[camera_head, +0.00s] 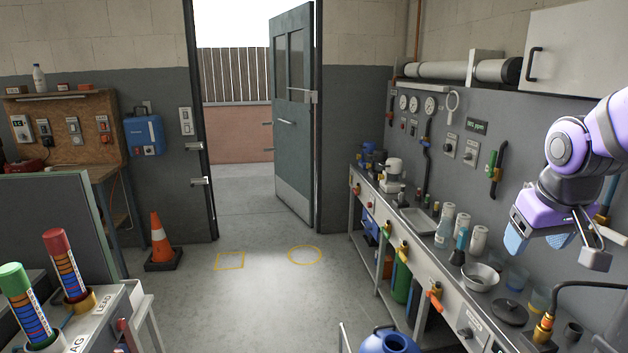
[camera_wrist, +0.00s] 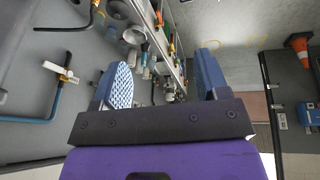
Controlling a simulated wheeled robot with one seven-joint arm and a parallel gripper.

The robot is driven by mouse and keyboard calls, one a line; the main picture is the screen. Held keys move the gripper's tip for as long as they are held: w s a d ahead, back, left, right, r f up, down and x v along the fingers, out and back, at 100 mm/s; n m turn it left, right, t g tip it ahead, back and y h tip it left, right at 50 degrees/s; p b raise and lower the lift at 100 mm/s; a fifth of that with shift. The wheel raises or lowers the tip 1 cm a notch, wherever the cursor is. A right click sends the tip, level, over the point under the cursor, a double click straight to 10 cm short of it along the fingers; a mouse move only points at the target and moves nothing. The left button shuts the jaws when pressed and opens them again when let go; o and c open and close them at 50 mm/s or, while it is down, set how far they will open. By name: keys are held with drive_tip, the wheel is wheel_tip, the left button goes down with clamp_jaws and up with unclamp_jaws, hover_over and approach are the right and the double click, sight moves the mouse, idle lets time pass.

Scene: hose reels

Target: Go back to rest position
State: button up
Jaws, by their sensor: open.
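My gripper (camera_head: 538,238) is at the right of the head view, held in the air above the right-hand bench. Its two blue fingers stand apart with nothing between them. In the wrist view, my gripper (camera_wrist: 160,88) also shows open and empty, with the bench and its items beyond the fingers. My purple and white arm reaches in from the right edge of the head view.
The bench (camera_head: 440,270) on the right carries a metal bowl (camera_head: 480,277), bottles and cups below my gripper. Valves and pipes line the wall behind it. An orange cone (camera_head: 161,243) stands left of the open door (camera_head: 293,110). The middle floor (camera_head: 270,290) is clear.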

drive_tip(key=s+a+r, duration=0.3)
drive_tip(key=s, duration=0.3)
drive_tip(key=s+a+r+t+y, duration=0.1)
drive_tip(key=s+a+r, duration=0.2)
drive_tip(key=s, duration=0.4)
drive_tip(key=shift+r, duration=0.25)
